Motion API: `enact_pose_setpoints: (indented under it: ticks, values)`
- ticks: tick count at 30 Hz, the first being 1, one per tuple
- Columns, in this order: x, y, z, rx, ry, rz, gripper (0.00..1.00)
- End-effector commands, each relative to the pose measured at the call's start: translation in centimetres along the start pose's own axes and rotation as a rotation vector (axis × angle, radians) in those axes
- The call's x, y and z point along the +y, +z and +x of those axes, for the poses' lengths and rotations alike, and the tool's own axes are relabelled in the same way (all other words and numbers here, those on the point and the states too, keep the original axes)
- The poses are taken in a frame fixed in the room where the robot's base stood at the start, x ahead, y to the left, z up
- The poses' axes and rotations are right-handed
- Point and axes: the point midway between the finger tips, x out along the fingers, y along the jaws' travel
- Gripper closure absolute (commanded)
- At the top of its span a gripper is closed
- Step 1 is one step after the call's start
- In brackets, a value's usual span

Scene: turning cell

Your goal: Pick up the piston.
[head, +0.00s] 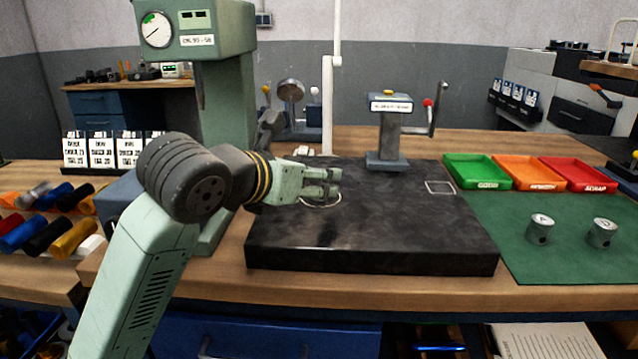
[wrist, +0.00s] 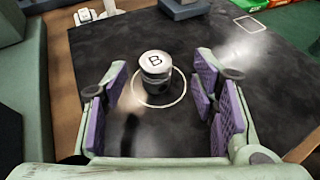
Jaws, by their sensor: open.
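A metal piston (wrist: 155,68) with a "B" on its top stands upright inside a white drawn circle on the black surface plate (wrist: 190,25), seen in the wrist view. My gripper (wrist: 160,88) is open, its purple-padded fingers left and right of the piston in the picture, with gaps on both sides. Nothing is held. In the head view my gripper (head: 328,182) is over the left part of the plate, and the piston is hidden behind it; only part of the circle shows. Two other pistons, a left one (head: 540,230) and a right one (head: 602,233), stand on the green mat (head: 560,265).
A grey fixture with a red-knobbed lever (head: 393,135) stands at the plate's back. Green (head: 478,172), orange (head: 540,174) and red (head: 588,174) trays are at right. A green gauge column (head: 228,110) rises behind my arm. The plate's front right is clear.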

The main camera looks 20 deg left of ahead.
Motion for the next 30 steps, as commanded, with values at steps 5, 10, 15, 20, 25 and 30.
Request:
enact_pose_setpoints:
  ticks: [5,10,15,20,25,30]
  values:
    - [0.5,-0.2,2.7,0.001,-0.005,-0.003,0.47]
    - [0.5,-0.3,4.4,-0.001,-0.003,0.000,0.47]
    - [0.5,-0.3,4.6,-0.001,-0.002,0.001,0.47]
    - [0.5,-0.3,4.5,-0.001,-0.002,0.001,0.53]
    - [0.5,-0.3,4.5,-0.001,-0.002,0.001,0.64]
    - [0.5,-0.3,4.5,-0.001,-0.002,0.001,0.76]
